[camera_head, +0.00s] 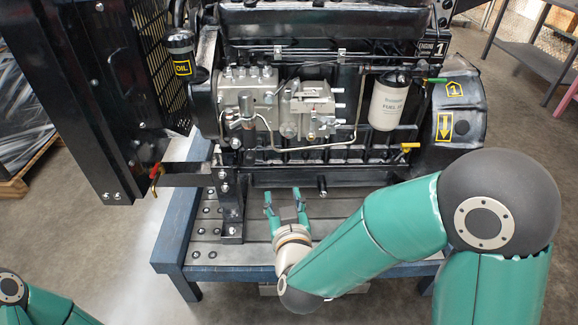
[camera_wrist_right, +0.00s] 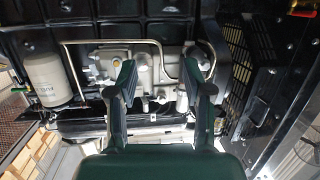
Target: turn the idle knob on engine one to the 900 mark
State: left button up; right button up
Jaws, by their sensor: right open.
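Engine one (camera_head: 330,75) is a black diesel engine with a "1" plate at its upper right. A grey metal pump assembly (camera_head: 290,105) is on its front, and it also shows in the right wrist view (camera_wrist_right: 145,68). I cannot make out the idle knob or the 900 mark at this size. My right gripper (camera_head: 284,198) is open and empty, below the pump and over the front of the stand. In the right wrist view its two fingers (camera_wrist_right: 162,85) are spread, with the pump beyond them. My left gripper is not in view; only part of my left arm shows at the lower left.
The engine sits on a blue-framed stand (camera_head: 163,232) with a slotted metal top. A white fuel filter (camera_head: 388,104) hangs right of the pump. A yellow-handled valve (camera_head: 409,147) is below it, and a red-handled valve (camera_head: 154,171) is at the left. A black radiator frame (camera_head: 75,95) stands left.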

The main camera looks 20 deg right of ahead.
notch_tip(320, 180, up, 4)
jog(key=s+d+m+t+h+b, duration=0.1)
jog(key=s+t+h+b, duration=0.1)
jog(key=h, duration=0.1)
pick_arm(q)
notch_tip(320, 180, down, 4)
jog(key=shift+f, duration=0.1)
pick_arm(e)
send_near(289, 135)
jog(key=x, duration=0.8)
jog(key=shift+w+d, duration=0.1)
jog(key=shift+w, duration=0.1)
grip_shut()
